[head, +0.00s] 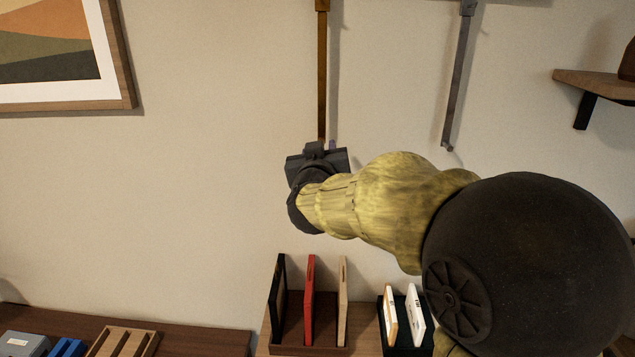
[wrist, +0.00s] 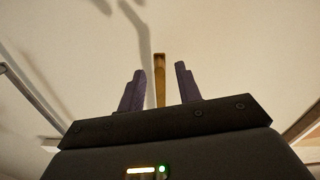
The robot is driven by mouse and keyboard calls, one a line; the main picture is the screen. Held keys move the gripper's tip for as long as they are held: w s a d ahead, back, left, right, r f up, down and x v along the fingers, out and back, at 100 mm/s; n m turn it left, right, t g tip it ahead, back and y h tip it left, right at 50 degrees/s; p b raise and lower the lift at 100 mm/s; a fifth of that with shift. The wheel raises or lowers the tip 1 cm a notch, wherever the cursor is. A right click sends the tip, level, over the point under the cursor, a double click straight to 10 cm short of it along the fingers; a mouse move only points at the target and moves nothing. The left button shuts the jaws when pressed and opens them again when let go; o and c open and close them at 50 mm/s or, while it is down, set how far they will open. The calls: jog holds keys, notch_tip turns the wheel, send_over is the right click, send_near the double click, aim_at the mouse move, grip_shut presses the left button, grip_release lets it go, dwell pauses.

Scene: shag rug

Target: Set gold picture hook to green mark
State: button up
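The gold picture hook (head: 322,75) is a long, narrow gold-brown strip hanging down the wall from the top of the head view. Its lower end is hidden behind my gripper (head: 320,147). In the wrist view, the gold strip (wrist: 160,90) shows between the two dark purple fingers of my gripper (wrist: 160,68). The fingers are apart, with a visible gap on each side of the strip. I cannot see a green mark on the wall or strip in either view.
A grey hanging strip (head: 458,80) with a hooked lower end hangs to the right. A framed picture (head: 125,65) is at upper left and a wall shelf (head: 597,84) at right. Below stand a brown rack (head: 310,340) with upright frames and a dark rack (head: 400,345).

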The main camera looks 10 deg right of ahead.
jog(key=b+v, duration=0.1)
jog(key=v, duration=1.1)
jog(key=shift+s+b, duration=0.3)
jog(key=shift+b, duration=0.1)
jog(key=shift+a, duration=0.1)
notch_tip(320, 180, down, 18)
jog(key=n+g+y, duration=0.2)
jog(key=g+y, duration=0.3)
jog(key=g, duration=0.1)
jog(key=s+d+f+m+g+h, duration=0.1)
jog(key=s+d+f+g, duration=0.4)
jog(key=s+f+g, duration=0.4)
jog(key=s+f, duration=0.3)
jog(key=f, duration=0.2)
jog(key=shift+s+d+m, duration=0.25)
jog(key=shift+s+m, duration=0.05)
jog(key=shift+s, duration=0.1)
jog(key=shift+o, duration=0.3)
jog(key=shift+w, duration=0.1)
